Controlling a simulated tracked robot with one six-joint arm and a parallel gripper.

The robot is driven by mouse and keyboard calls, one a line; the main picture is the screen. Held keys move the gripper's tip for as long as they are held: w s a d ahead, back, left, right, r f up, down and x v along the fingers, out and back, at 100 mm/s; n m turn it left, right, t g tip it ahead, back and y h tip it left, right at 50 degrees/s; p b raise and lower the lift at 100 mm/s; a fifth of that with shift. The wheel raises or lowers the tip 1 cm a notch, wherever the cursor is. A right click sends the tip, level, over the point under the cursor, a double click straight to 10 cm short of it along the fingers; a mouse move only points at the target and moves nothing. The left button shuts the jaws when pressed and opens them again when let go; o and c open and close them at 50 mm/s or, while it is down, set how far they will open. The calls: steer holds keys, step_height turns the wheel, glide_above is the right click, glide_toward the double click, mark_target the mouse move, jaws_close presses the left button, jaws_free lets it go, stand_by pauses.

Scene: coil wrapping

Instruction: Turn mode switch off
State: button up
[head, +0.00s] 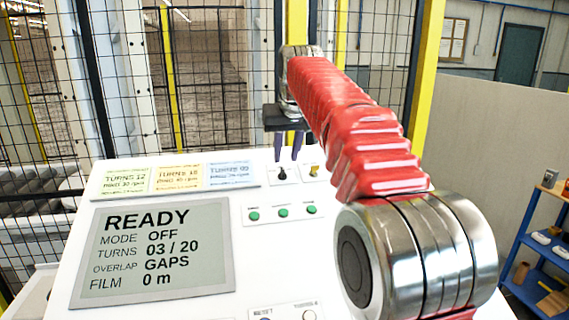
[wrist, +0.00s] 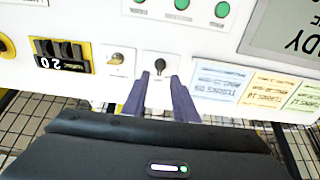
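A white control panel (head: 250,200) carries a screen (head: 155,250) that reads READY, MODE OFF, TURNS 03 / 20, OVERLAP GAPS, FILM 0 m. A small black switch (head: 280,174) sits on the panel; it also shows in the wrist view (wrist: 160,66). A brass-coloured switch (head: 314,171) is beside it, also in the wrist view (wrist: 117,58). Their labels are too small to read, so I cannot tell which is the mode switch. My gripper (head: 290,152) has two purple fingers, apart and empty. In the wrist view its tips (wrist: 159,80) point at the black switch; contact cannot be told.
Three green buttons (head: 283,212) sit below the switches in the head view. Coloured cards (head: 178,177) lie along the panel's far edge. A thumbwheel reading 20 (wrist: 62,55) is near the brass switch. Mesh fencing (head: 210,80) stands behind; a blue shelf (head: 540,265) is at right.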

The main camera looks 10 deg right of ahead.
steer(key=v, duration=0.7)
steer(key=shift+r, duration=0.1)
steer(key=s+f, duration=0.3)
steer(key=f, duration=0.8)
steer(key=shift+g, duration=0.5)
steer(key=s+f, duration=0.6)
steer(key=s, duration=0.4)
steer(key=s+f, duration=0.6)
steer(key=s, duration=0.5)
steer(key=s+f, duration=0.6)
steer(key=s, duration=0.5)
steer(key=shift+a, duration=0.25)
steer(key=shift+s, duration=0.35)
steer(key=shift+s+r+t, duration=0.2)
steer(key=shift+r+t, duration=0.2)
steer(key=shift+r, duration=0.35)
